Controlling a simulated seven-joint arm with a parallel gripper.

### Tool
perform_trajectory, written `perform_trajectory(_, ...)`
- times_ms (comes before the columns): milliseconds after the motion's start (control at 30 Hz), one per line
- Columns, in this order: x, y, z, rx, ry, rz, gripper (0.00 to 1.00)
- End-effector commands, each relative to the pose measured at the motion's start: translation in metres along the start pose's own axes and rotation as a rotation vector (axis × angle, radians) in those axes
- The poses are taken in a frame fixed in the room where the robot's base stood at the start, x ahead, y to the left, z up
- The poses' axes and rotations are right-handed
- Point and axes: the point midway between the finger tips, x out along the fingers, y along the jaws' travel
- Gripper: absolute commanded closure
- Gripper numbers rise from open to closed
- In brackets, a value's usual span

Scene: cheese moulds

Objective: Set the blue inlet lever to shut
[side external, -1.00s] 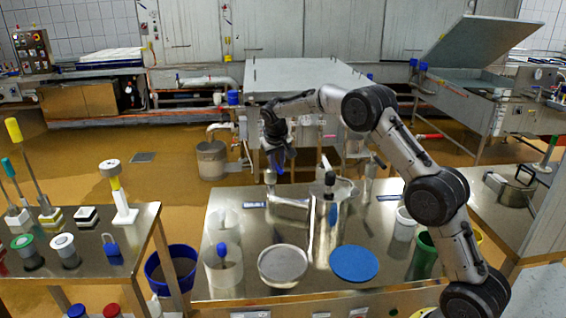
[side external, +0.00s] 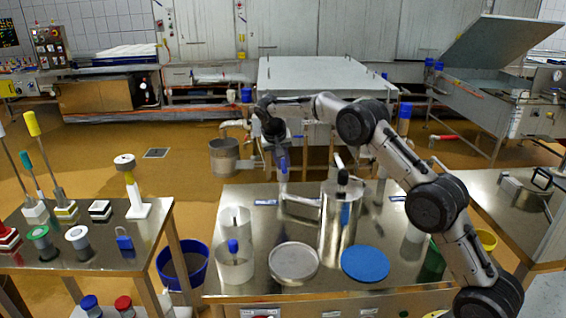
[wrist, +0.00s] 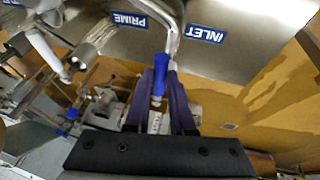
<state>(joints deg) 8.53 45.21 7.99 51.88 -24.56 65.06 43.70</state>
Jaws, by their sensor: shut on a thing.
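The blue inlet lever (wrist: 160,66) lies between my two dark fingers in the wrist view, by a steel pipe (wrist: 170,25). An INLET label (wrist: 205,34) is on the metal top beside that pipe. My gripper (wrist: 161,74) is shut on the lever. In the side view my gripper (side external: 282,162) points down at the back edge of the steel table (side external: 260,205), above the pipe end. The lever's exact angle is hard to tell, as the fingers cover part of it.
A PRIME label (wrist: 130,21) and another pipe show nearby. A tall steel cylinder (side external: 338,225) stands right of my gripper. White moulds (side external: 235,265), a grey disc (side external: 294,262) and a blue disc (side external: 365,264) sit in front.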

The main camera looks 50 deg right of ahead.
Motion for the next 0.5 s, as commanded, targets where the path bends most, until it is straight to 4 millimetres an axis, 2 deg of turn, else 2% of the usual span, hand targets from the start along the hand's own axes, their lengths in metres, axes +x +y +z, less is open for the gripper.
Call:
perform_trajectory(100,-0.0017,-0.0019,-0.0009,0.002,0.004,-0.007,1.00)
perform_trajectory(133,-0.0017,-0.0019,-0.0009,0.002,0.004,-0.007,0.73)
perform_trajectory(267,-0.0014,-0.0016,-0.0008,0.001,0.004,-0.006,0.49)
perform_trajectory(500,-0.0005,-0.0008,-0.0004,0.000,0.002,-0.004,0.48)
